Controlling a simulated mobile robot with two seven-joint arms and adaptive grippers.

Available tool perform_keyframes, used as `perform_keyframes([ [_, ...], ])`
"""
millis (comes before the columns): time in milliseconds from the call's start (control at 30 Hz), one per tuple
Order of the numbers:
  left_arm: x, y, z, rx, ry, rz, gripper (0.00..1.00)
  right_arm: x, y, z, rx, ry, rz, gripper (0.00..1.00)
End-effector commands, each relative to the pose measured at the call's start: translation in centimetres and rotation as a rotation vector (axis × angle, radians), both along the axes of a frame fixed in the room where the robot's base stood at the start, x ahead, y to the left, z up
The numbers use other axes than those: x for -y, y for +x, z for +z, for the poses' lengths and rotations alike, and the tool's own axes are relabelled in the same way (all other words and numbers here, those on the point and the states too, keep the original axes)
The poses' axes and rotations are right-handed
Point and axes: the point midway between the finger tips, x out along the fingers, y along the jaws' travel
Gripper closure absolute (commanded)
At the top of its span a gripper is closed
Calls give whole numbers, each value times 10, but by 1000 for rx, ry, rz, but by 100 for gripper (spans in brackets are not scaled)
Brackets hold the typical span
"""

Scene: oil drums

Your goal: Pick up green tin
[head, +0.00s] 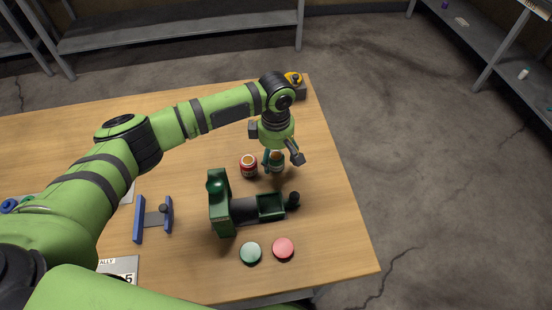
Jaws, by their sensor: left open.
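The green tin (277,160) stands on the wooden table, right of a red tin (249,165). My left gripper (282,158) points down over the green tin. Its jaws are open, with one finger at the tin's left and the other at its upper right. The gripper partly hides the tin's top, and I cannot tell whether the fingers touch it. My right gripper is not in view.
A dark green machine (220,203) with an open tray stands in front of the tins. A green disc (250,253) and a pink disc (283,248) lie nearer me. A blue-ended holder (154,219) is at left. A yellow and black item (293,79) sits at the far corner.

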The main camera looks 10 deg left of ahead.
Motion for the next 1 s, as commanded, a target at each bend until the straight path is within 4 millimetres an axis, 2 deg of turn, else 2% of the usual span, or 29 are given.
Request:
perform_keyframes([
  [67, 0, 0, 0, 0, 0, 0, 28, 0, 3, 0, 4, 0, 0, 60],
  [167, 0, 0, 0, 0, 0, 0, 64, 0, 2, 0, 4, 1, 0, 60],
  [200, 0, 0, 0, 0, 0, 0, 80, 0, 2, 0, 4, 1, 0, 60],
  [233, 0, 0, 0, 0, 0, 0, 90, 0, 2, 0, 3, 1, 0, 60],
  [733, 1, 0, 5, 1, -1, 0, 91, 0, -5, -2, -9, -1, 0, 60],
  [867, 0, 1, 17, 1, -3, 0, 91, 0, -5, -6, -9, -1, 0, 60],
  [1000, 1, 1, 43, 5, -4, -2, 91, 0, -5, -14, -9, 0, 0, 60],
])
